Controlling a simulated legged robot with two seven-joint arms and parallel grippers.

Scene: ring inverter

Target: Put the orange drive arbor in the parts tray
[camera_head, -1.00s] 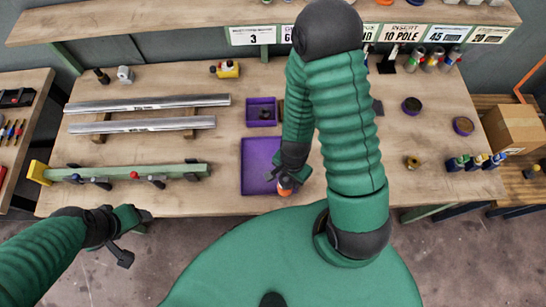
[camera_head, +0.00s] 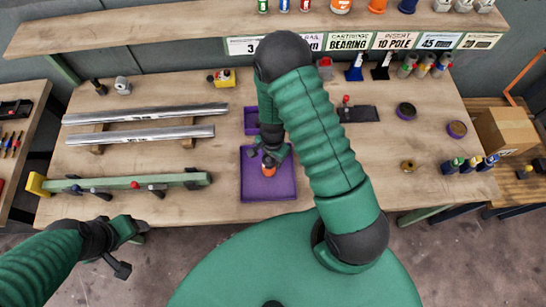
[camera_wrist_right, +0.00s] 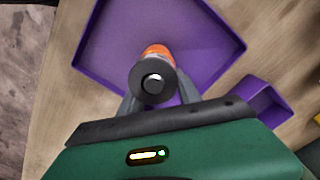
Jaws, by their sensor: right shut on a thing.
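The orange drive arbor (camera_head: 268,169) is in my right gripper (camera_head: 268,158), over the purple parts tray (camera_head: 283,191). In the right wrist view the arbor (camera_wrist_right: 157,58) shows a dark round end with a bright centre facing the camera and an orange body beyond it. The right gripper's fingers (camera_wrist_right: 158,98) close on it from both sides. The tray (camera_wrist_right: 215,40) lies beneath; I cannot tell whether the arbor touches its floor. My left gripper (camera_head: 131,230) is empty and its jaws look apart, off the table's front edge at the left.
A smaller purple tray (camera_head: 251,121) stands just behind the large one, partly hidden by my right arm. Metal rails (camera_head: 145,115) and a green bar with clamps (camera_head: 130,183) lie to the left. Free table lies right of the tray.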

